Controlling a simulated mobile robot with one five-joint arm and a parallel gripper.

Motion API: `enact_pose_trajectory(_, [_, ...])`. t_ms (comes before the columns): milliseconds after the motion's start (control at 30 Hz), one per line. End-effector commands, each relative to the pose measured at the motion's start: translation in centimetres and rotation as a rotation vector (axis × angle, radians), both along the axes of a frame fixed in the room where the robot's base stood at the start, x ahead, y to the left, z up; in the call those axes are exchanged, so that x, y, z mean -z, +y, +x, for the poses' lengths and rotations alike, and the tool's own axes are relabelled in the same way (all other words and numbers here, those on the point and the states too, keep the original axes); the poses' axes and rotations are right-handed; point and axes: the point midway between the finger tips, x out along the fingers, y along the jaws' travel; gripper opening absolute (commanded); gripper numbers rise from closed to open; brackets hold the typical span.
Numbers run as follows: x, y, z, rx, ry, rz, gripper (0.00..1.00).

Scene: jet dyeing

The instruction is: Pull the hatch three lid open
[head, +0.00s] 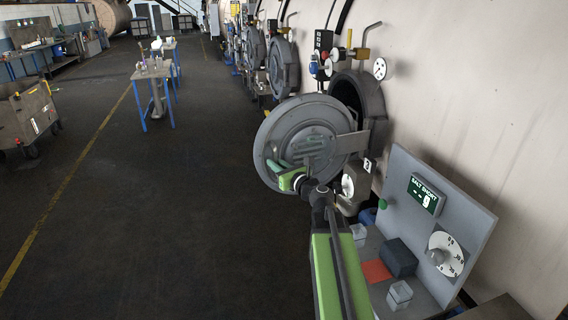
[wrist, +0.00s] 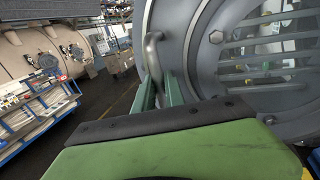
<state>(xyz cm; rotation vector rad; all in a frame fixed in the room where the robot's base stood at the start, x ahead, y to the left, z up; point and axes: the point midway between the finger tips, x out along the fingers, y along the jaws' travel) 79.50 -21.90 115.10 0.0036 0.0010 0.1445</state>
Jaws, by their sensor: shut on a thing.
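A round grey hatch lid (head: 277,130) stands swung out from its dark round opening (head: 358,95) in the pale vessel wall. A gap shows between lid and opening on the right, where a flat arm joins them. In the wrist view the lid (wrist: 205,75) fills the right side, with a slatted centre. A bent grey handle (wrist: 152,50) stands at its left edge. My gripper (head: 290,180) is at the lower part of the lid, shut on the handle. In the wrist view its green fingers (wrist: 160,92) reach the handle; the exact contact is partly hidden.
A panel with a dial and green display (head: 425,195) stands at right, with small blocks (head: 398,258) before it. More hatches (head: 283,65) line the wall behind. A blue-legged table (head: 152,70) and a cart (head: 25,115) stand left. The floor between is clear.

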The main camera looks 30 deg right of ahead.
Motion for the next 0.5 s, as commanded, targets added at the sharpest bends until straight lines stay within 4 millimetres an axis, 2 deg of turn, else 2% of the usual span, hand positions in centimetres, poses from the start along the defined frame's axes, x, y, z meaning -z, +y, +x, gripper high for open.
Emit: enact_pose_trajectory(500, [-0.1, 1.5, 0.5, -0.008, -0.001, 0.004, 0.0])
